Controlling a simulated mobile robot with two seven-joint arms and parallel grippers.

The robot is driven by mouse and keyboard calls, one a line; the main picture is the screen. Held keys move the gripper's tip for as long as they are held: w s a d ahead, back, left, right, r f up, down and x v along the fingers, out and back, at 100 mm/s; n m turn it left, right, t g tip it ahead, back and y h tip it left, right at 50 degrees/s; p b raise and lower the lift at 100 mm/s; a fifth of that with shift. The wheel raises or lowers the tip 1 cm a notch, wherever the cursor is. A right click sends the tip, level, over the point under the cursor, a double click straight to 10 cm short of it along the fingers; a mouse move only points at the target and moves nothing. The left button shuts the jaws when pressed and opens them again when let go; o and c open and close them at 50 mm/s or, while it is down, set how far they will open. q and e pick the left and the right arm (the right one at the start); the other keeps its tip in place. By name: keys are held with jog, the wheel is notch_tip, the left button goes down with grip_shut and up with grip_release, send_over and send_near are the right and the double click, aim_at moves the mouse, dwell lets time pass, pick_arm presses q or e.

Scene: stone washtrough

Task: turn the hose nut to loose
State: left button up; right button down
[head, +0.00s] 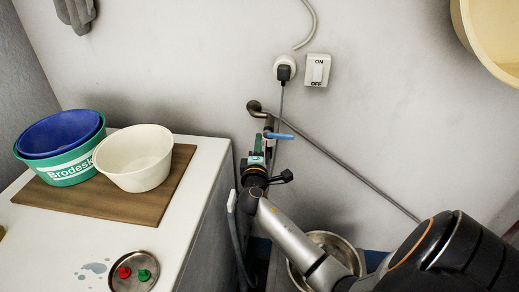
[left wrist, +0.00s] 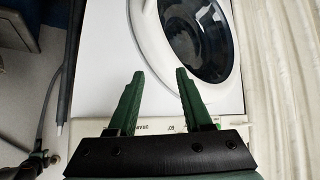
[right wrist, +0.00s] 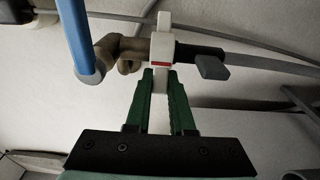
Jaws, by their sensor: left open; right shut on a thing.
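In the right wrist view a white hose nut (right wrist: 161,48) with a red mark sits at the outlet of a brownish tap (right wrist: 122,52). My right gripper (right wrist: 162,74) is shut on the nut's white tab, which runs down between its green fingertips. In the head view my right gripper (head: 258,146) is at the tap (head: 256,107), below the blue tap lever (head: 281,135), and largely hides the nut. The blue lever also shows in the right wrist view (right wrist: 78,38). My left gripper (left wrist: 160,80) is open and empty, facing a white washing machine (left wrist: 107,50).
A dark hose fitting with a grey tab (right wrist: 212,66) extends right of the nut. A metal basin (head: 335,245) lies below my right arm. Left is a white top with a brown board (head: 125,205), a cream bowl (head: 134,158) and stacked tubs (head: 70,170). A switch (head: 316,70) is on the wall.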

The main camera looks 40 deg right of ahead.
pick_arm(q)
jog(key=d+f+b, duration=0.1)
jog(key=b, duration=0.2)
jog(key=shift+w+d+f, duration=0.35)
jog(key=shift+w+f, duration=0.05)
pick_arm(e)
jog(key=m+g+h, duration=0.2)
jog(key=g, duration=0.1)
jog(key=shift+w+f, duration=0.1)
jog(key=shift+w, duration=0.3)
pick_arm(q)
jog(key=shift+w+d, duration=0.1)
jog(key=shift+w, duration=0.15)
pick_arm(e)
jog(key=shift+d+m+g+h, duration=0.1)
jog(key=shift+m+g+h, duration=0.2)
jog(key=shift+m, duration=0.1)
pick_arm(q)
jog(key=shift+h, duration=0.3)
pick_arm(e)
jog(key=c, duration=1.1)
grip_release()
pick_arm(q)
jog(key=shift+s, duration=0.2)
pick_arm(e)
jog(key=shift+o, duration=0.2)
pick_arm(q)
jog(key=shift+f, duration=0.1)
jog(key=shift+s, duration=0.1)
